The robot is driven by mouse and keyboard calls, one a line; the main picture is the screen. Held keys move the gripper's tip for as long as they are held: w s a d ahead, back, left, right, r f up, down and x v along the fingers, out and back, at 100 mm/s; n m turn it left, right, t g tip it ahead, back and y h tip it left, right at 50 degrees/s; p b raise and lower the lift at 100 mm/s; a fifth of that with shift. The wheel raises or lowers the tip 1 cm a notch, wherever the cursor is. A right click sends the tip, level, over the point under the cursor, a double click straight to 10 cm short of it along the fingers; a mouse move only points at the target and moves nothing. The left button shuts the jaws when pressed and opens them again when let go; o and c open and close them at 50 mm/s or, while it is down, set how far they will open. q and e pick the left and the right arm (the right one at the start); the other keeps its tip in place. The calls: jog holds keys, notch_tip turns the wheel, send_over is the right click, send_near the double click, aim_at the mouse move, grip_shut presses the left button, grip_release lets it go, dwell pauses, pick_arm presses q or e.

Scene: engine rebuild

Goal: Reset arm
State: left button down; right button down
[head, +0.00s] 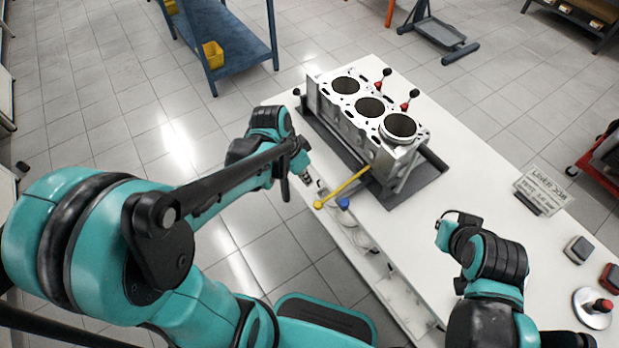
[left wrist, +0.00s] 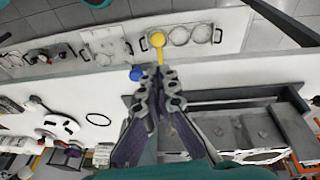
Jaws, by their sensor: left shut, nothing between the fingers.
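My left arm comes in from the left in the head view, and its gripper (head: 307,178) hangs at the left edge of the white table (head: 480,160), near the engine block (head: 372,112). In the left wrist view the two fingers of my left gripper (left wrist: 157,76) meet, with nothing held. My right arm (head: 488,262) is folded over the table's front part; its fingers do not show. A yellow rod (head: 346,187) with a round yellow end lies between the left gripper and the block, apart from the fingers. A blue knob (head: 343,203) is beside it.
The block, with three open bores, sits on a dark tray (head: 426,186). A sign (head: 545,188), small boxes (head: 578,249) and a round disc with a red knob (head: 594,306) stand at the right. A blue shelf unit (head: 225,42) is behind on the floor.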

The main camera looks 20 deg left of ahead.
dwell(0.5)
pick_arm(q)
jog(key=s+a+r+n+t+y, duration=0.1)
jog(key=s+r+n+t+y, duration=0.1)
jog(key=s+r+n+t, duration=0.3)
jog(key=shift+s+a+r+n+y+b, duration=0.35)
jog(key=shift+s+r+n, duration=0.55)
jog(key=shift+s+r, duration=0.55)
